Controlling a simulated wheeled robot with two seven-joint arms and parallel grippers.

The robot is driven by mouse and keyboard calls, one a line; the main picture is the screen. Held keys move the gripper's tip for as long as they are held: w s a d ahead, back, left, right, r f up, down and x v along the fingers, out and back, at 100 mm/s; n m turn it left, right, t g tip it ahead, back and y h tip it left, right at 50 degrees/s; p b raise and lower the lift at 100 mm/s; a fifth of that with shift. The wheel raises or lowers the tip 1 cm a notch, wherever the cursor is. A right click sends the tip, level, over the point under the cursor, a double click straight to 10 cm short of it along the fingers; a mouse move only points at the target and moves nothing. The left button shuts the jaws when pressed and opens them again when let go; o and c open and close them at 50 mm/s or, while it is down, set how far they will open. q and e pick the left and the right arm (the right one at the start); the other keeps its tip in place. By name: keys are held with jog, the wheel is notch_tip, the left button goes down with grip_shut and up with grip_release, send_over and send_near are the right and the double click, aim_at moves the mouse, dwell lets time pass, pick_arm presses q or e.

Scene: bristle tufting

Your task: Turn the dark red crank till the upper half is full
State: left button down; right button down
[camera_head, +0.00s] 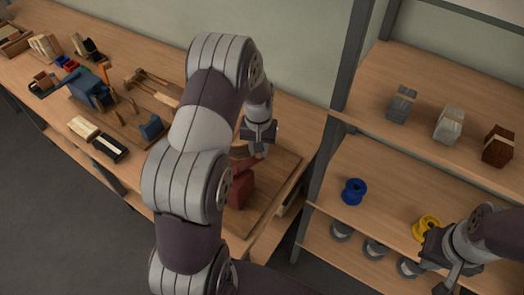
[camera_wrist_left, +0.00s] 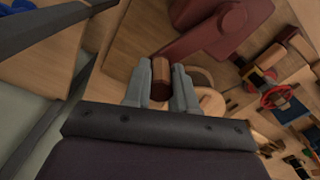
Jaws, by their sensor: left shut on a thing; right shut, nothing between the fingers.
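The dark red machine body (camera_head: 241,186) stands on a wooden board at the right end of the workbench, partly hidden by my left arm. It also shows at the top of the left wrist view (camera_wrist_left: 205,32). My left gripper (camera_head: 260,150) is shut on the crank's short brown cylindrical handle (camera_wrist_left: 160,78), which sits between the grey fingertips in the left wrist view. The rest of the crank and the upper half are hidden or too unclear to tell how full they are. My right gripper (camera_head: 447,282) is shut and empty, before the shelf at lower right.
A shelf (camera_head: 430,110) at right holds grey, white and brown bundles (camera_head: 498,146), a blue spool (camera_head: 354,191) and a yellow spool (camera_head: 427,228). On the bench at left are a blue tool (camera_head: 90,88), brushes (camera_head: 108,146) and small blocks. A round wooden piece (camera_wrist_left: 212,103) lies beside the left fingers.

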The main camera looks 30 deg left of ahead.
pick_arm(q)
jog(key=a+n, duration=0.9)
jog(key=n, duration=0.3)
jog(key=s+a+n+p, duration=0.2)
jog(key=s+a+n, duration=0.2)
jog(key=s+n, duration=0.4)
jog(key=shift+n, duration=1.1)
jog(key=shift+s, duration=0.2)
jog(key=c, duration=0.9)
grip_release()
jog(key=shift+s, duration=0.1)
